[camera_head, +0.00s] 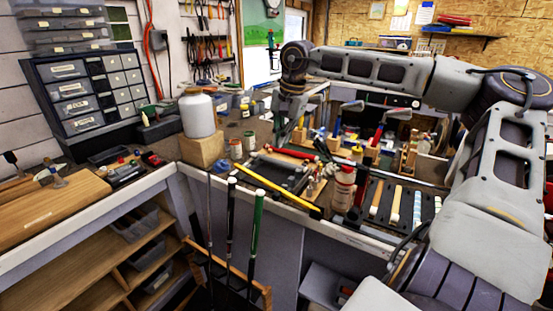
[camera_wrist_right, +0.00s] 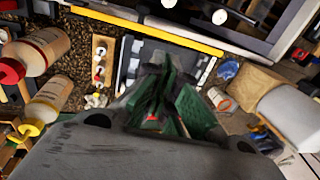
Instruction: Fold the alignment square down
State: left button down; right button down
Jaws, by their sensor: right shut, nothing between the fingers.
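My right gripper (camera_head: 284,138) hangs down over the workbench at the end of my right arm. Its dark fingers (camera_wrist_right: 165,68) are together in the right wrist view, with nothing visible between them. Below and just beyond them is a dark flat panel with pale marks (camera_wrist_right: 203,68), beside a long yellow bar (camera_wrist_right: 150,26). The yellow bar also shows at the bench's front edge in the head view (camera_head: 275,190). I cannot tell for certain which part is the alignment square; the gripper hides part of this area. My left gripper is not in view.
A white jar (camera_head: 197,114) stands on a wooden block (camera_head: 202,150) to the left. A bottle with a red cap (camera_head: 344,188) stands right of the yellow bar. Several golf clubs (camera_head: 256,225) stand upright in front of the bench. A wooden board (camera_head: 50,210) lies further left.

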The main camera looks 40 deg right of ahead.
jog(key=x, duration=1.3)
jog(key=shift+f, duration=0.25)
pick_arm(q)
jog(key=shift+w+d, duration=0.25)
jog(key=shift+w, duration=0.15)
pick_arm(e)
jog(key=shift+f, duration=0.15)
pick_arm(q)
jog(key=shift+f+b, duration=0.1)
jog(key=shift+b, duration=0.2)
pick_arm(e)
jog(key=shift+a+f+b, duration=0.1)
jog(key=shift+f+b, duration=0.25)
jog(key=shift+w+f+b, duration=0.2)
jog(key=shift+f+b, duration=0.25)
jog(key=shift+w+f+b, duration=0.15)
jog(key=shift+f+b, duration=0.25)
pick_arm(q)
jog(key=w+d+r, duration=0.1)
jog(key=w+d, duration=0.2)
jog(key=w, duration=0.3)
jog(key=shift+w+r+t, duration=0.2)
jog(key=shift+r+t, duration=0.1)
pick_arm(e)
jog(key=shift+a+f, duration=0.1)
jog(key=shift+f, duration=0.1)
